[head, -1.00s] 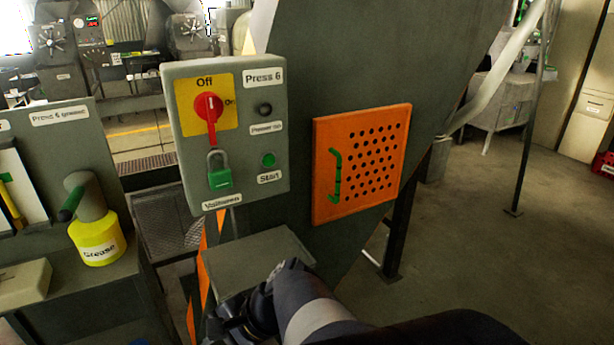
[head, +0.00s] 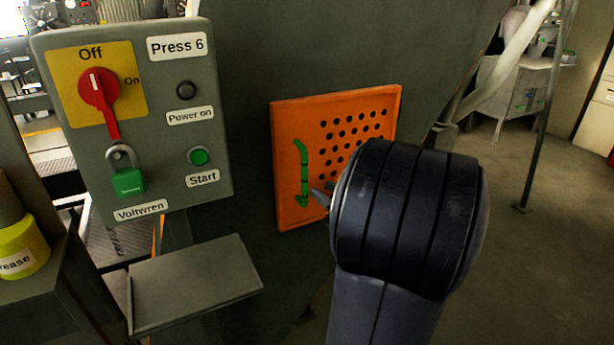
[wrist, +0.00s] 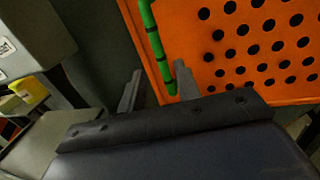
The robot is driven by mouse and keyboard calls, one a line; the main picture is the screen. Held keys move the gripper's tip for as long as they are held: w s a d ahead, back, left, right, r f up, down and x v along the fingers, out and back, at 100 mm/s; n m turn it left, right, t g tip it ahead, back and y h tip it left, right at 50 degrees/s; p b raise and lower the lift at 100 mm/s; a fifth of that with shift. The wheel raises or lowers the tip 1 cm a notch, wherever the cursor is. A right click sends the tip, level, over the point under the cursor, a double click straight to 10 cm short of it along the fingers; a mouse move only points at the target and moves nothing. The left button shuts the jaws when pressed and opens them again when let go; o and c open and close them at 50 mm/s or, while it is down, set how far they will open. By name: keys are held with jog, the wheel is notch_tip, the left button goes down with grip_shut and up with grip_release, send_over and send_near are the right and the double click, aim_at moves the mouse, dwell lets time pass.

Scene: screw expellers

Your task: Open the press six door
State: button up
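The press six door is an orange perforated panel (head: 345,112), flush against the dark green press body in the head view. Its green vertical handle (head: 303,172) is on the left side of the panel. My gripper (head: 320,194) is just right of the handle's lower end, largely hidden behind my arm. In the wrist view, the gripper's two fingers (wrist: 158,83) are apart with nothing held. The handle's lower part (wrist: 155,45) shows ahead of them, close to the right finger. I cannot tell whether they touch.
The Press 6 control box (head: 140,120) stands left of the door, with a red switch (head: 99,90) and a green padlock (head: 128,181). A grey shelf (head: 195,282) juts out below it. Open floor (head: 530,260) lies to the right.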

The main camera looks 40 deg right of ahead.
aim_at(306, 179)
jog(key=w, duration=0.8)
jog(key=shift+w+d, duration=0.15)
jog(key=shift+w, duration=0.1)
jog(key=shift+c, duration=0.3)
grip_shut()
